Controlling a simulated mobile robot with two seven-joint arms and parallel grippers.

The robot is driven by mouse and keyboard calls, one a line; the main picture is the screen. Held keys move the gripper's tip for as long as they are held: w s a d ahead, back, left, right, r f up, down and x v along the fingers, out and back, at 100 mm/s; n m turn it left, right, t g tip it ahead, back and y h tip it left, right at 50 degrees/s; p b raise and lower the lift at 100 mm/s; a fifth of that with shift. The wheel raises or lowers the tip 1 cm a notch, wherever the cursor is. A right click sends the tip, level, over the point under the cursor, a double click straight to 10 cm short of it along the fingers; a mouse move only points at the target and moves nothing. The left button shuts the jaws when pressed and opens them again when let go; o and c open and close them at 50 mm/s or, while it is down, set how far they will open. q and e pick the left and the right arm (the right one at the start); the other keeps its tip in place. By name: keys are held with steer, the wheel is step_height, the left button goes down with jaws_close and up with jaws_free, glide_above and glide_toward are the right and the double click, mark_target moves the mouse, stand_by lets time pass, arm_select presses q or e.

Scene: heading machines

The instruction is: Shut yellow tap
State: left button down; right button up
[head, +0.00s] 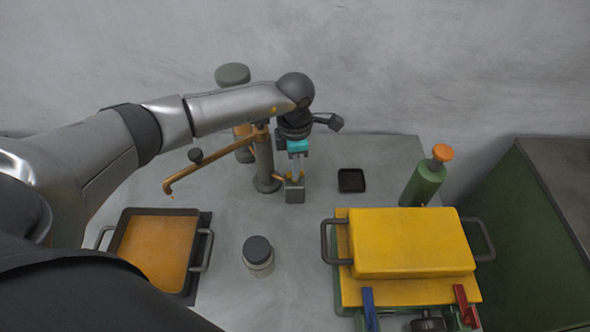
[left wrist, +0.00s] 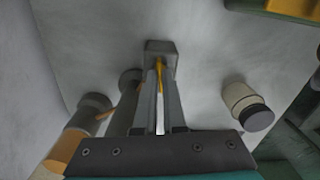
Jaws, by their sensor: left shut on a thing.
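The tap stands at the back middle of the counter, with a grey column (head: 264,163) and a long orange-brown spout (head: 205,170) reaching left. A small grey block (head: 295,192) sits to the right of the column. The yellow tap handle (left wrist: 160,72) rises from this block in the left wrist view. My left gripper (head: 295,176) points down over the block, with its fingers (left wrist: 160,100) shut on the yellow handle. The fingers hide part of the handle. My right gripper is in neither view.
A pan (head: 157,245) with orange contents lies front left. A dark-lidded jar (head: 258,257) stands front middle, and a small black tray (head: 351,180) lies behind it. A green bottle (head: 427,180) and a yellow-topped box (head: 412,243) with handles stand right. A grey wall (head: 420,60) closes the back.

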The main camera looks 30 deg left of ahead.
arm_select(q)
steer(key=shift+s+f+m+b, duration=0.15)
steer(key=shift+m+b, duration=0.4)
steer(key=shift+m, duration=0.45)
steer(key=c, duration=1)
jaws_free()
steer(key=shift+r, duration=0.35)
step_height(320, 180, up, 15)
steer(key=shift+f, duration=0.2)
